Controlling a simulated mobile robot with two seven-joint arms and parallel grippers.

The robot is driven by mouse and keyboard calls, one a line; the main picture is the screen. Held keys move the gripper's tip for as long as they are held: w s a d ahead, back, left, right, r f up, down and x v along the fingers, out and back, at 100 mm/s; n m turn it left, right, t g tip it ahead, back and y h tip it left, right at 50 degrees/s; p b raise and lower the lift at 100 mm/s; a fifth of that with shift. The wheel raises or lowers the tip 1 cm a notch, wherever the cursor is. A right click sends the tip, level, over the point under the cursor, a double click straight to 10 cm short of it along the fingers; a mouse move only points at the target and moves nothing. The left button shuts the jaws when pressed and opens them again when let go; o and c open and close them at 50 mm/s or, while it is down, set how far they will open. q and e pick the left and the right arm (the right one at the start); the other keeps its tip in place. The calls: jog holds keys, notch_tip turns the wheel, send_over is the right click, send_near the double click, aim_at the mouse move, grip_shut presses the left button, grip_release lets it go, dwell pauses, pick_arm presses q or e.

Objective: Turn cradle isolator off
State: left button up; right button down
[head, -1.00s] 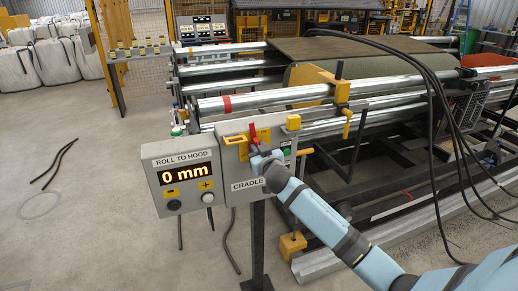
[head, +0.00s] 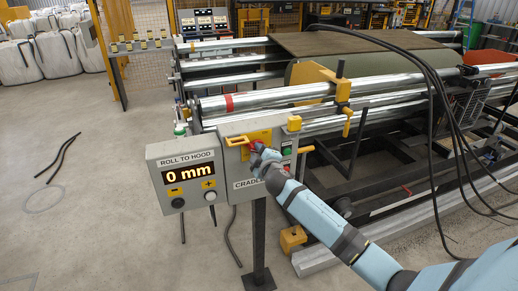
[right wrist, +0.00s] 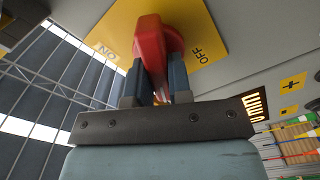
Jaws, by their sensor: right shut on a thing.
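The cradle isolator is a red handle (head: 258,145) on a yellow plate (head: 236,141), on the grey CRADLE box (head: 240,170). In the right wrist view the handle (right wrist: 152,45) stands out from the yellow plate (right wrist: 205,20), with ON lettered at left and OFF at right. My right gripper (head: 261,155) is shut on the handle, with one finger on each side of it (right wrist: 153,88). Its fingers hide part of the handle, so I cannot tell exactly which mark it points to. My left gripper is not in view.
A display box (head: 186,180) reading 0 mm is beside the cradle box, both on a dark post (head: 259,240). The roller frame (head: 300,92) stands behind, with hanging black cables (head: 435,110) at right. Floor at left is mostly open.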

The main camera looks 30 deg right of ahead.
jog(key=n+p, duration=0.1)
jog(key=n, duration=0.3)
jog(key=shift+f+n, duration=0.1)
jog(key=shift+n, duration=0.2)
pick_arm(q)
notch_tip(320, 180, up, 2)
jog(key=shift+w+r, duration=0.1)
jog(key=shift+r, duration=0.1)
pick_arm(e)
jog(key=shift+n, duration=0.5)
jog(key=shift+f, duration=0.1)
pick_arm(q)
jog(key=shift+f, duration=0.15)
pick_arm(e)
jog(key=c, duration=1)
grip_release()
jog(key=shift+c, duration=0.2)
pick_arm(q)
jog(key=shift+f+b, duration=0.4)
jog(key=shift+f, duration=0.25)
pick_arm(e)
jog(key=v, duration=1.3)
jog(key=shift+s, duration=0.4)
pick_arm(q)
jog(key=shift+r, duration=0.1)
pick_arm(e)
jog(key=shift+a+f, duration=0.1)
